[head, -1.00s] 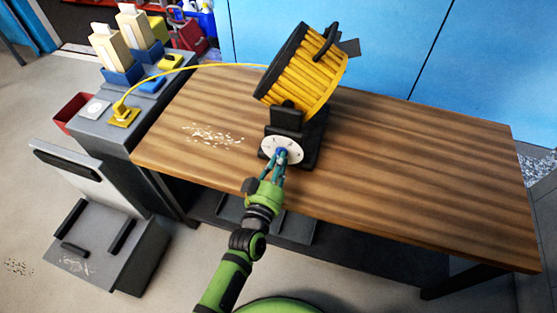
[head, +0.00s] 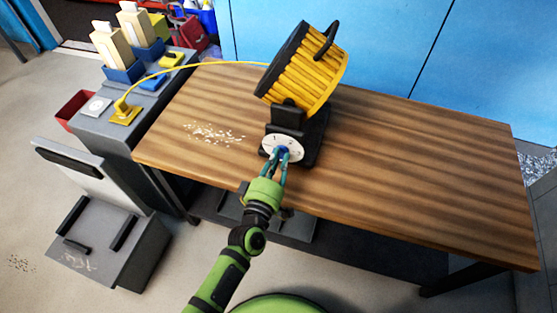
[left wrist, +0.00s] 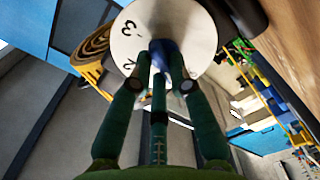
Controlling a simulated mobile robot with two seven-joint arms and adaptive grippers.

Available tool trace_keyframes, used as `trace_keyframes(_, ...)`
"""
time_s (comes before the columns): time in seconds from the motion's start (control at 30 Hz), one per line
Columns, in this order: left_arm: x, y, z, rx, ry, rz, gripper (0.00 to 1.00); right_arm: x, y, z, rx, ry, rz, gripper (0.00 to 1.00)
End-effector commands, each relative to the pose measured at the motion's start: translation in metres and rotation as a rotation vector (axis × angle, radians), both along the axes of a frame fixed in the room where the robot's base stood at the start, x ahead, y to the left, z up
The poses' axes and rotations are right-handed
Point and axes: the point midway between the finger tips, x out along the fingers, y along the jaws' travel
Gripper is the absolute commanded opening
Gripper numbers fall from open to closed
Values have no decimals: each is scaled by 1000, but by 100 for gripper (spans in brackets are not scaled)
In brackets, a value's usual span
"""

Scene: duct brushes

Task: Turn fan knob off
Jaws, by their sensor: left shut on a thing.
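The yellow and black fan (head: 304,66) stands on the wooden table, its base towards me. A round white dial (head: 272,150) with dark marks is on the front of the base. The blue fan knob (head: 284,151) sits at the middle of the dial; it also shows in the left wrist view (left wrist: 160,50), partly hidden by the fingers. My left gripper (head: 283,156) is shut on the knob, its teal fingers on both sides of it. In the left wrist view a "3" shows on the dial (left wrist: 140,30); other marks are partly covered. My right gripper is not in view.
The wooden table (head: 420,180) is clear to the right. White scraps (head: 213,133) lie left of the fan. A yellow cord runs to a yellow plug (head: 124,114) on the grey cabinet. Blue holders with cream bottles (head: 108,42) stand behind it.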

Motion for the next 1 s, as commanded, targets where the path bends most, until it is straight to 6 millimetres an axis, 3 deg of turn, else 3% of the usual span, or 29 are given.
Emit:
trace_keyframes(0.5,2,2,2,-339,104,2,0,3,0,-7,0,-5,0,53)
trace_keyframes(1.0,2,2,2,-412,127,2,0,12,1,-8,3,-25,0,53)
